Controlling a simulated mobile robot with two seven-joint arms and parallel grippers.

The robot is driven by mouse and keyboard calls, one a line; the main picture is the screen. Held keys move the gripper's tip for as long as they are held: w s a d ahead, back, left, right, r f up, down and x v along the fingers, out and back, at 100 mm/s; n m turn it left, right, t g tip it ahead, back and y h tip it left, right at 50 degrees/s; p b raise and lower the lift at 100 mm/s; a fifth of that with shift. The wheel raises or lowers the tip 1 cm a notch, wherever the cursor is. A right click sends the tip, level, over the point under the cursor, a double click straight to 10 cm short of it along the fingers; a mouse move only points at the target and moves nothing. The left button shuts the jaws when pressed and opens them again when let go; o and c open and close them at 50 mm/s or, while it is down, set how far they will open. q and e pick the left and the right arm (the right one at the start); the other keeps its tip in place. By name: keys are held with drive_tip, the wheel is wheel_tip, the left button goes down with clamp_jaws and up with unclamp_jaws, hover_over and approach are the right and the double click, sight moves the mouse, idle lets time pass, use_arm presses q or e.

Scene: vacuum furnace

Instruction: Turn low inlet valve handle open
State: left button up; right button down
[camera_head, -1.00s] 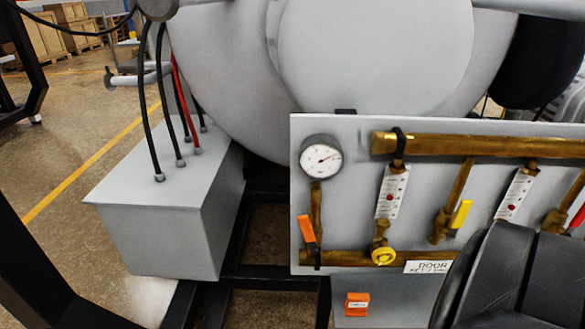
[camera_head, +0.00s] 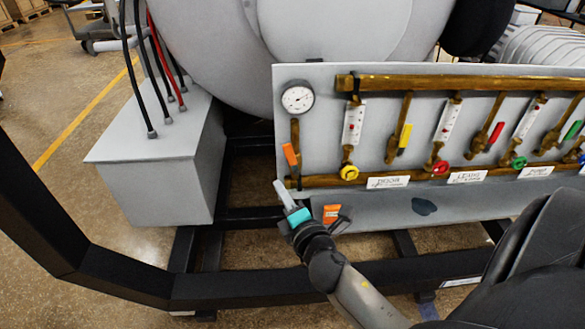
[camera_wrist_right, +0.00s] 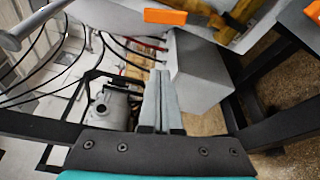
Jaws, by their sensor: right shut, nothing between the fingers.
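An orange lever handle (camera_head: 289,155) sits on the vertical brass pipe below the round gauge, at the left end of the grey valve panel. It slants slightly, its top leaning left. My right gripper (camera_head: 281,190) is just below this handle, apart from it in the head view, with its fingers pointing up and left. The fingers are together and empty; they also show shut in the right wrist view (camera_wrist_right: 158,80). An orange bar, apparently the same handle (camera_wrist_right: 165,16), crosses the top of that view, beyond the fingertips. My left gripper is out of view.
The panel (camera_head: 330,115) also carries yellow, red and green handles and white labels. An orange tag (camera_head: 331,213) sits below, close to my right wrist. A grey box (camera_head: 160,150) with hoses stands at left. A black frame (camera_head: 230,290) runs below.

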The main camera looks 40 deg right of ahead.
sight(292, 160)
drive_tip(key=r+b+x, duration=0.1)
drive_tip(key=x, duration=0.9)
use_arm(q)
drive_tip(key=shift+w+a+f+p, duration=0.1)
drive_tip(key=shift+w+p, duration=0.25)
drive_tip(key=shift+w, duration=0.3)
use_arm(e)
drive_tip(key=s+d, duration=0.2)
drive_tip(key=d, duration=0.1)
drive_tip(key=shift+d+r, duration=0.1)
drive_tip(key=shift+d, duration=0.1)
